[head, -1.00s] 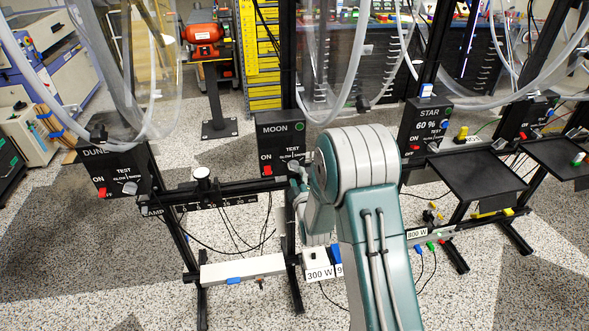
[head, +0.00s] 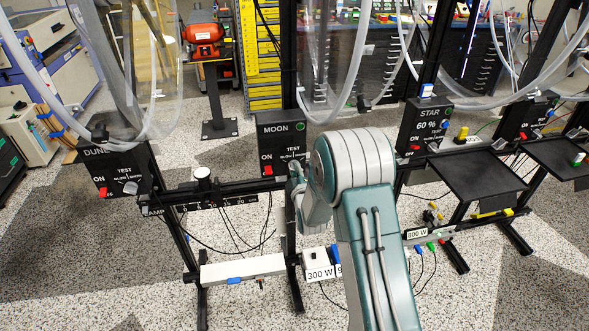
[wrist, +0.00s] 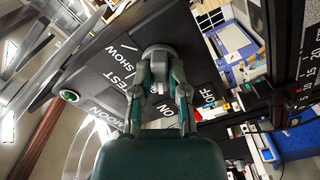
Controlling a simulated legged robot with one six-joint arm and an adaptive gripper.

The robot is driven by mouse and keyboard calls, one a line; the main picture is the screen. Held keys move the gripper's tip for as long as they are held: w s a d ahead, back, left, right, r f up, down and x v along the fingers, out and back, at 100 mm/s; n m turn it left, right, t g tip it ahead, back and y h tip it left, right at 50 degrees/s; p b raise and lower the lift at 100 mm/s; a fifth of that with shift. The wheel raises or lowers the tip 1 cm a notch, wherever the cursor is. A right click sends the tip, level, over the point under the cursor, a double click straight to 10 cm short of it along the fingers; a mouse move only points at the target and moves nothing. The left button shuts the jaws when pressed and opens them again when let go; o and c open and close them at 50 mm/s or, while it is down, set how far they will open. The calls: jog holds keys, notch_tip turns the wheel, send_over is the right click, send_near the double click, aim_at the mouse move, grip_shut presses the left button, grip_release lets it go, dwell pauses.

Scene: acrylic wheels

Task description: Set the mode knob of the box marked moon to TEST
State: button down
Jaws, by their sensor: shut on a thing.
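The box marked MOON (head: 282,133) is a dark box on the black stand left of my arm in the head view. Its dark face (wrist: 95,70) fills much of the wrist view, with SHOW, TEST, ON and OFF lettering. The round grey mode knob (wrist: 158,52) sits on that face. My gripper (wrist: 160,82) is shut on the knob, one finger on each side. TEST lies left of the knob in the wrist view. The knob's pointer is hard to make out. In the head view my gripper (head: 298,172) hides the knob and part of the lettering.
A red switch (head: 267,170) sits low on the MOON box. The DUNE box (head: 110,170) stands left and the STAR box (head: 424,125) right. A black rail (head: 215,187) runs left of the MOON box, with cables below.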

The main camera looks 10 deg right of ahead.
jog(key=m, duration=0.4)
jog(key=shift+a+f, duration=0.1)
jog(key=shift+f, duration=0.1)
jog(key=shift+m, duration=0.3)
jog(key=m, duration=0.4)
jog(key=shift+f, duration=0.1)
jog(key=m, duration=0.2)
jog(key=shift+m, duration=0.4)
jog(key=c, duration=0.5)
grip_release()
jog(key=shift+a, duration=0.1)
